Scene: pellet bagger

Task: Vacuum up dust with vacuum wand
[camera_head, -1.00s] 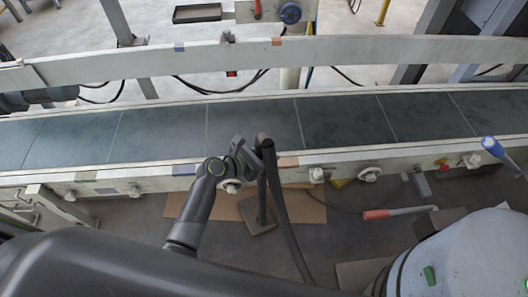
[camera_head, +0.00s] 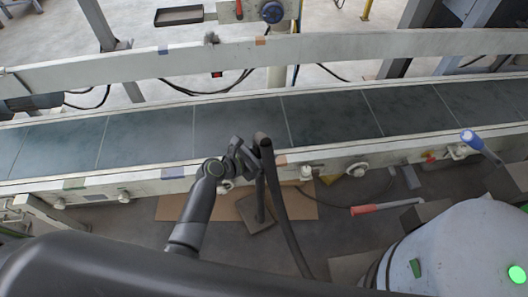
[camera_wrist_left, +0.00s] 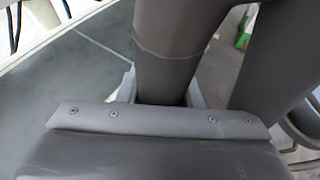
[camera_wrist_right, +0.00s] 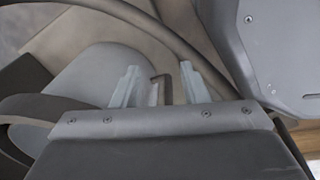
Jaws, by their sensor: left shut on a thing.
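The vacuum wand (camera_head: 264,165) is a dark grey tube, upright in the head view at the near side of the conveyor. A dark hose (camera_head: 285,215) runs down beside it. My left gripper (camera_head: 246,158) is shut on the wand near its top. In the left wrist view the wand (camera_wrist_left: 165,50) stands between the left fingers. A small grey fluffy clump (camera_head: 211,38), which looks like dust, sits on top of the far guard rail, apart from the wand. My right gripper (camera_wrist_right: 160,88) shows only in its wrist view, open, with a dark hook-shaped part visible between its fingers.
The conveyor belt (camera_head: 240,122) runs across the view, bare, between the far guard rail (camera_head: 330,48) and the near frame. A pale drum (camera_head: 450,245) stands at the lower right. A red-ended lever (camera_head: 385,208) and a blue-ended handle (camera_head: 478,143) are at the right.

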